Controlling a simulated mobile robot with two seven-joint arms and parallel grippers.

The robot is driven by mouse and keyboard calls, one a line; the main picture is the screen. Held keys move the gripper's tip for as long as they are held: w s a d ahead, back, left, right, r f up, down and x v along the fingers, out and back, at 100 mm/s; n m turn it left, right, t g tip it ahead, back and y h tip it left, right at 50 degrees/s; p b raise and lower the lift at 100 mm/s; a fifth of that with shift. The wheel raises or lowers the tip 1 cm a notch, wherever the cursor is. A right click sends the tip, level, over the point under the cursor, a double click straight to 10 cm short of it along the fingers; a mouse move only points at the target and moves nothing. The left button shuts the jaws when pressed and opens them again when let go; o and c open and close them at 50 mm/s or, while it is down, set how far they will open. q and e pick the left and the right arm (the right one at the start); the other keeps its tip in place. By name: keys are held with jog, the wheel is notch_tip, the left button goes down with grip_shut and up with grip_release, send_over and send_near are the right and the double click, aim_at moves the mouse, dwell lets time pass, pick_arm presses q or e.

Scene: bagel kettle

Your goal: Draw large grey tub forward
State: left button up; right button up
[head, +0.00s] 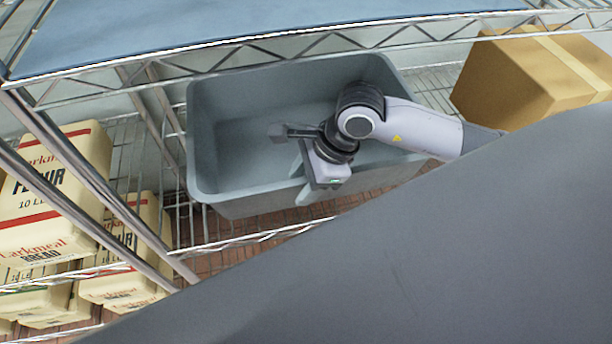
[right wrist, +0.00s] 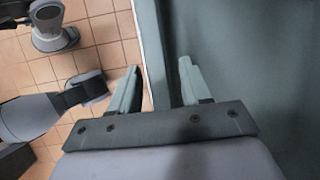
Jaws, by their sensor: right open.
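The large grey tub (head: 232,150) stands on a wire shelf, open at the top, and looks empty inside. My right gripper (head: 303,180) is at the tub's near rim, with my arm reaching over the tub's right side. In the right wrist view, my right gripper (right wrist: 158,80) is open, with one finger on the floor side and one on the inner side of the tub's wall (right wrist: 150,45). The wall runs between the fingers; a gap shows beside them. My arm hides part of the tub's right inside. My left gripper is not seen.
A blue-grey upper shelf (head: 250,18) lies close above the tub's back. Flour bags (head: 50,200) are stacked to the left, beyond slanting metal posts. A cardboard box (head: 530,80) sits at the right. Tiled floor (right wrist: 105,45) shows outside the tub's wall.

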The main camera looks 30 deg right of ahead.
jog(key=shift+c, duration=0.3)
grip_shut()
dwell(1.1)
